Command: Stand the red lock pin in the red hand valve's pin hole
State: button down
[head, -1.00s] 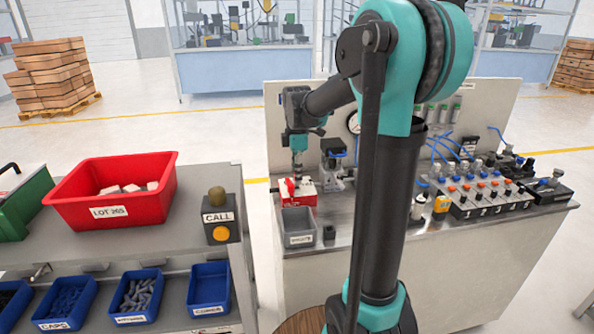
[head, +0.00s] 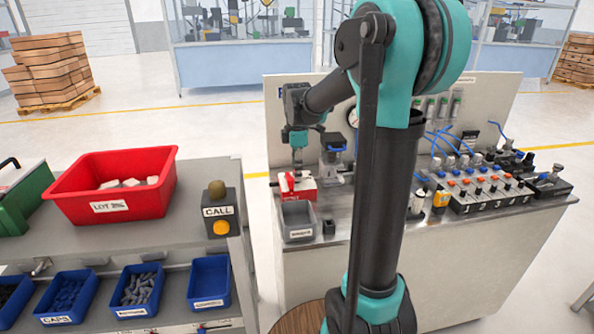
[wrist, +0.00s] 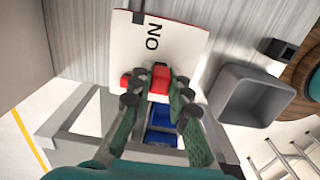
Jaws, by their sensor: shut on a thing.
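The red hand valve (head: 308,194) is a red and white block on the bench, left of my arm. Its white top plate, marked ON, fills the upper middle of the wrist view (wrist: 182,50). My gripper (head: 298,172) points down over the valve. In the wrist view my gripper (wrist: 157,92) is shut on a red piece, which I take to be the red lock pin (wrist: 160,77). A second red piece shows just left of it at the plate's edge. The pin hole and the pin's lower end are hidden, so I cannot tell whether the pin is in the hole.
A grey bin (head: 298,221) stands just in front of the valve, with a small dark block (head: 328,227) beside it. A dark fixture (head: 333,150) stands close behind on the right. The bench's back panel rises behind my gripper. Valves and hoses fill the right side.

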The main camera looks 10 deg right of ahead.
jog(key=shift+f, duration=0.75)
jog(key=c, duration=1.4)
grip_release()
jog(key=shift+o, duration=0.2)
notch_tip(320, 180, up, 9)
jog(key=shift+r, duration=0.1)
